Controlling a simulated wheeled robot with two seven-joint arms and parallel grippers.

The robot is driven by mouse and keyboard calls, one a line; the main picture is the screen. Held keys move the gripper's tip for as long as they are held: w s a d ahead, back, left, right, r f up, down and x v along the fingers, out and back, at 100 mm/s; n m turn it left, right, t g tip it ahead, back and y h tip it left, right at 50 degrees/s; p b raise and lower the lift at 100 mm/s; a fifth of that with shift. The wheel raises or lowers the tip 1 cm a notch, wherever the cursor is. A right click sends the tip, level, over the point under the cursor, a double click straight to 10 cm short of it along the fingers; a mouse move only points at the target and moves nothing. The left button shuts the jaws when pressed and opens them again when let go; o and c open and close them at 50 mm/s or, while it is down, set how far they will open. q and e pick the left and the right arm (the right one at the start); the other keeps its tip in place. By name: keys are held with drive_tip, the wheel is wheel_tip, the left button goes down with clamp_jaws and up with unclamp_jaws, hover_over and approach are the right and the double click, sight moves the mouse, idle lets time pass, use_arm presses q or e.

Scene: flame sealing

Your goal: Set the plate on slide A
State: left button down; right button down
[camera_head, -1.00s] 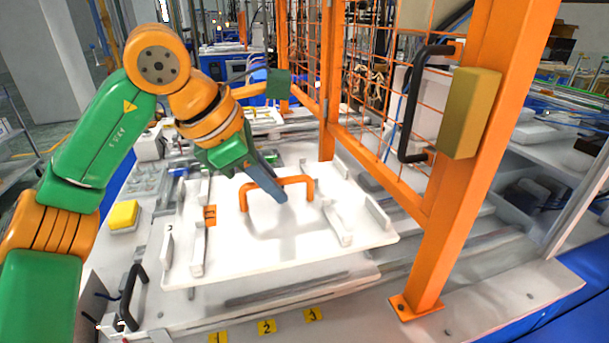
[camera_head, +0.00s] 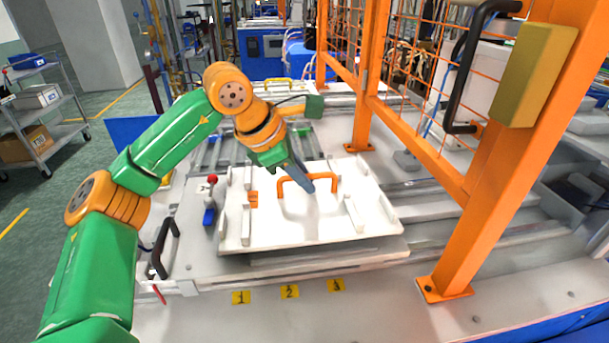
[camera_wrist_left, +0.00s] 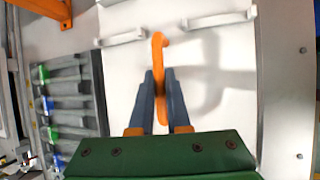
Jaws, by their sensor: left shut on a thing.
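The plate (camera_head: 285,232) is a white rectangular board with white raised bars and an orange arched handle (camera_head: 293,179). My left gripper (camera_head: 308,186) is shut on this handle from above. In the left wrist view, the fingers (camera_wrist_left: 161,88) close on both sides of the handle (camera_wrist_left: 158,50), with the white plate (camera_wrist_left: 215,95) below. The plate looks about level, over a pale slide bed (camera_head: 330,259) whose front edge shows beneath it. I cannot tell whether the plate touches the bed. No letter A is readable. My right gripper is not in view.
An orange post (camera_head: 485,170) with mesh fencing stands close on the right. A red-knobbed lever (camera_head: 211,195) and a black handle (camera_head: 165,248) are left of the plate. Yellow tags 1, 2 and 3 (camera_head: 290,291) lie along the front. Grey rails (camera_head: 440,215) run to the right.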

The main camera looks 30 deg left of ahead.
use_arm(q)
drive_tip(key=shift+f+b, duration=0.3)
drive_tip(key=shift+f, duration=0.4)
drive_tip(key=shift+f, duration=0.2)
drive_tip(key=c, duration=0.8)
unclamp_jaws()
drive_tip(key=v, duration=0.7)
drive_tip(key=shift+s+r, duration=0.1)
drive_tip(key=shift+s, duration=0.05)
